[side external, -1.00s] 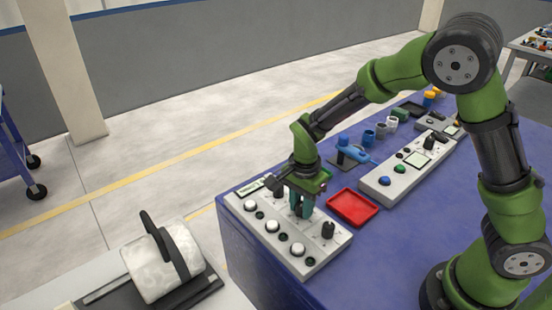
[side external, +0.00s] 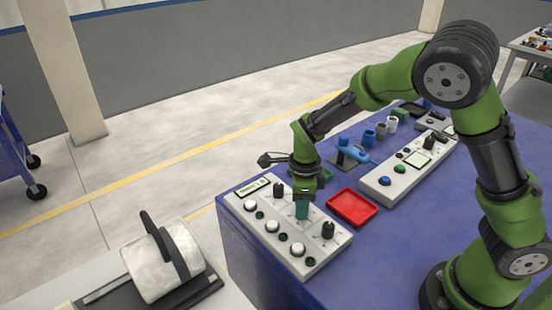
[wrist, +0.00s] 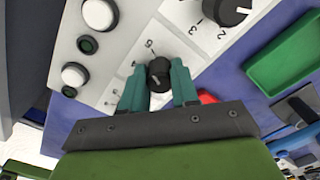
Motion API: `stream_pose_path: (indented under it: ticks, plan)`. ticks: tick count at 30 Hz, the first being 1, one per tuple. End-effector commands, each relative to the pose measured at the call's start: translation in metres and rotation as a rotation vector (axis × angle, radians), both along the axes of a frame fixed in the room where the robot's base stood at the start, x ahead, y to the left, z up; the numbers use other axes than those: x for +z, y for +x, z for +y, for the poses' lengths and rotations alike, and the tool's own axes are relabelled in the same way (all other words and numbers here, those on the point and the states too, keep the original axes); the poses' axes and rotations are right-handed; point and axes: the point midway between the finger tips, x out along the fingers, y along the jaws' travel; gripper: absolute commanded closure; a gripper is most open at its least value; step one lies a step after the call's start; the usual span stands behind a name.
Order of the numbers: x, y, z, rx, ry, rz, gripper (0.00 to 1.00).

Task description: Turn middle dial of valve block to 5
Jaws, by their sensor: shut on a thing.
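The valve block (side external: 262,222) is a pale panel at the front left of the blue table, with white buttons and black dials. My gripper (side external: 302,210) points down at the middle of its dial row. In the wrist view my gripper (wrist: 159,72) has its two teal fingers on either side of the black middle dial (wrist: 158,75), shut on it. The dial's printed scale shows partly, with a numeral above it; the exact pointer setting is too small to tell. The other dials (side external: 278,189) and (side external: 327,230) stand free on either side. In the side view my fingers hide the middle dial.
A red tray (side external: 353,207) lies right of the block. A green tray (wrist: 288,55) is close by in the wrist view. A second control panel (side external: 408,165), a blue tool (side external: 352,153) and small cups (side external: 380,130) stand farther back. The table's right front is clear.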

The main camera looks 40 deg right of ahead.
Motion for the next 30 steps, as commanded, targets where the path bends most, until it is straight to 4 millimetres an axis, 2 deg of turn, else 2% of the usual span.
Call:
stream_pose_path:
  ticks: [9,25,26,30]
  plan:
    - [0.0013,0.0004,-0.0001,-0.116,0.002,-0.001,1.00]
    - [0.0011,0.0003,0.0000,-0.138,0.002,-0.001,1.00]
    - [0.0011,0.0003,0.0000,-0.138,0.002,-0.001,0.66]
    - [0.0008,0.0003,0.0000,-0.136,0.001,0.000,0.45]
